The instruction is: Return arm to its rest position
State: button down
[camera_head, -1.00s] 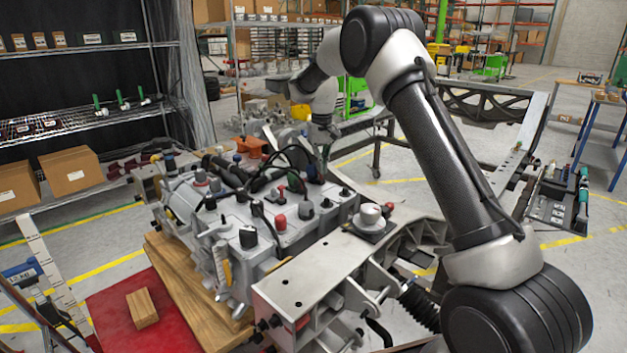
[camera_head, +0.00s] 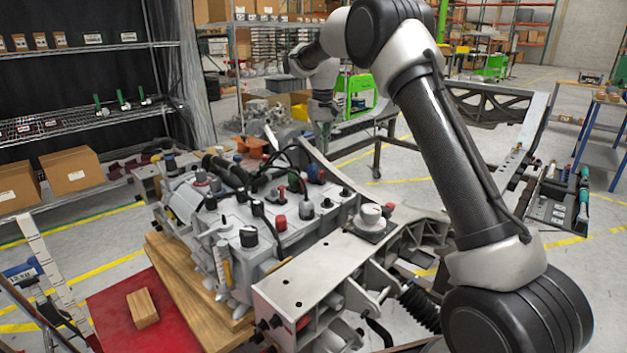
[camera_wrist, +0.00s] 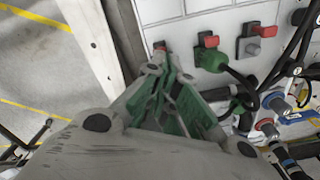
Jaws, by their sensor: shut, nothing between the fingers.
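My arm (camera_head: 440,150) rises from the lower right, bends at a high elbow and reaches back over the grey fixture unit (camera_head: 275,240). My gripper (camera_head: 323,138) hangs from the wrist, pointing down behind the unit's far edge; it is small in the head view. In the wrist view my gripper (camera_wrist: 163,68) shows its green-padded fingers closed together with nothing between them. Red-topped connectors (camera_wrist: 262,31) on a pale panel lie beyond the fingertips. Whether the fingertips clear the panel by much cannot be told.
Black cables (camera_wrist: 295,55) loop to the right of the fingers. A metal beam (camera_head: 385,165) and a large dark frame (camera_head: 490,105) stand near the arm. A shelf with boxes (camera_head: 72,170) is at left. Open floor (camera_head: 400,180) shows behind the unit.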

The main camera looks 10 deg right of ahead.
jog(key=shift+w, duration=0.15)
notch_tip(320, 180, down, 4)
jog(key=s, duration=0.3)
jog(key=s+d+r+t, duration=0.1)
jog(key=s+d+r, duration=0.3)
jog(key=s, duration=1)
jog(key=s+d+r+t, duration=0.1)
jog(key=s+d+r, duration=0.2)
jog(key=s, duration=1.2)
jog(key=s+d+r+t, duration=0.2)
jog(key=s+d+r, duration=0.2)
jog(key=s, duration=1.1)
jog(key=shift+s+d+r+m, duration=0.2)
jog(key=shift+d+r+m, duration=0.2)
jog(key=shift+d, duration=0.75)
